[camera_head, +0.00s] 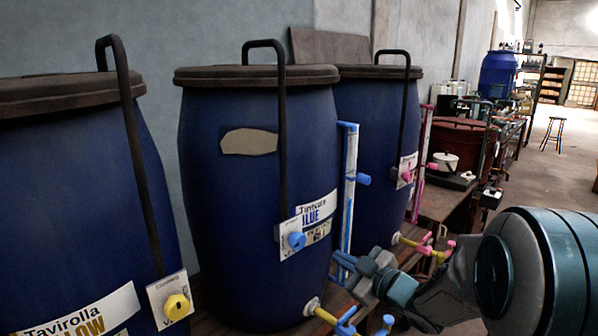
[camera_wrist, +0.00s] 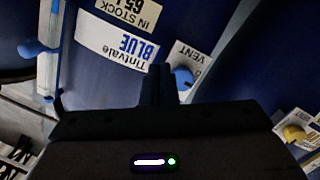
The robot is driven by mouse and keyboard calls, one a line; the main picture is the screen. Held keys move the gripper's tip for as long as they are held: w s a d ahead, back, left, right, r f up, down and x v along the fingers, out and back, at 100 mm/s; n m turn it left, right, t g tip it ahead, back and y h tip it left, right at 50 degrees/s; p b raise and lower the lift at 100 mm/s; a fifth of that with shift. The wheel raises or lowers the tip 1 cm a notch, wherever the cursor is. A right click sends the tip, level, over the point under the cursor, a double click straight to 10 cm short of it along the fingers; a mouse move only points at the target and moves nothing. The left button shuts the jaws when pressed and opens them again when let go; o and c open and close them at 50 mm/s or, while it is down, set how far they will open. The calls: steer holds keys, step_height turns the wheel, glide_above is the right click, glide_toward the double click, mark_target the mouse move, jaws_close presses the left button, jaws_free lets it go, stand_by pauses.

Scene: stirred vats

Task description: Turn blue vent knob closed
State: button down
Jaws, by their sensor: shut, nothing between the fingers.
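The blue vent knob (camera_head: 297,240) sits on a white plate on the front of the middle blue vat (camera_head: 235,190), beside its "BLUE" label. In the wrist view, which is upside down, the knob (camera_wrist: 182,77) is on its "VENT" plate (camera_wrist: 192,58), just right of my fingertips. My gripper (camera_wrist: 157,82) is shut and empty, its narrow dark fingers pointing at the vat. In the head view my gripper (camera_head: 343,262) comes in from the right, right of the knob and a little lower. I see a gap between them; contact is not visible.
A yellow knob (camera_head: 176,307) is on the left vat and a pink knob (camera_head: 407,175) on the far vat. A blue-framed upright gauge (camera_head: 348,190) with a blue knob stands close behind my gripper. Dark bent pipes run down the vats. Blue valve parts (camera_head: 345,322) are below.

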steer(key=w+a+n+y, duration=0.1)
steer(key=w+a+y, duration=0.1)
steer(key=w+a, duration=0.2)
steer(key=shift+a+r+g, duration=0.2)
steer(key=shift+a+g, duration=0.1)
steer(key=shift+a, duration=0.75)
steer(key=shift+s+a+r, duration=0.15)
stand_by(0.4)
steer(key=shift+s+a+f+b, duration=0.45)
steer(key=shift+a+f+b, duration=0.1)
steer(key=shift+b, duration=1.1)
steer(key=shift+s+a+y+b, duration=0.3)
steer(key=shift+s+b, duration=0.05)
steer(key=shift+b, duration=0.2)
steer(key=shift+f, duration=0.1)
steer(key=v, duration=0.6)
steer(key=shift+f+b, duration=0.35)
steer(key=shift+b, duration=0.05)
